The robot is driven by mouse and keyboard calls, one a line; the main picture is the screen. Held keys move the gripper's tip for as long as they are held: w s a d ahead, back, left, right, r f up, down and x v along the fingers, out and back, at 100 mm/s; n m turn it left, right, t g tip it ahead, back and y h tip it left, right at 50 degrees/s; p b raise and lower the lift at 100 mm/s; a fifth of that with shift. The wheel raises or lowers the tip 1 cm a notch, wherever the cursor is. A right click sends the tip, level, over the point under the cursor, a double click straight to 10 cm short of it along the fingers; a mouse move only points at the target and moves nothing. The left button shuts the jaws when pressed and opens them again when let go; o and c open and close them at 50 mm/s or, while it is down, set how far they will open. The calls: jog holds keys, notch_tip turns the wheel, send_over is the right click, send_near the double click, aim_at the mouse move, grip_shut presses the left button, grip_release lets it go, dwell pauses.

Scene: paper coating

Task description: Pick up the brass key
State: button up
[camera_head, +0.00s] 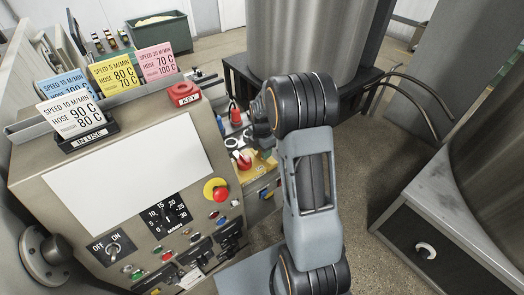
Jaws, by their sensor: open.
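I cannot make out a brass key for certain. A red round holder labelled KEY (184,94) sits at the right end of the card rail on top of the control panel. An OFF/ON switch (113,248) is at the panel's lower left, with a small metal piece in it too small to identify. My arm rises on the right of the panel and bends at a dark joint. My gripper cannot be made out; the part past the joint is hidden or merges with clutter behind.
Cards (116,72) stand in the rail, one in an IN USE holder (87,136). A red emergency button (220,194), knobs and small buttons cover the panel's lower part. A cluttered bench (262,165) lies behind my arm. A large metal drum (300,40) stands beyond; a grey cabinet (450,235) is at right.

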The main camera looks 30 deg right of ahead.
jog(key=shift+c, duration=0.3)
grip_shut()
jog(key=shift+r, duration=0.1)
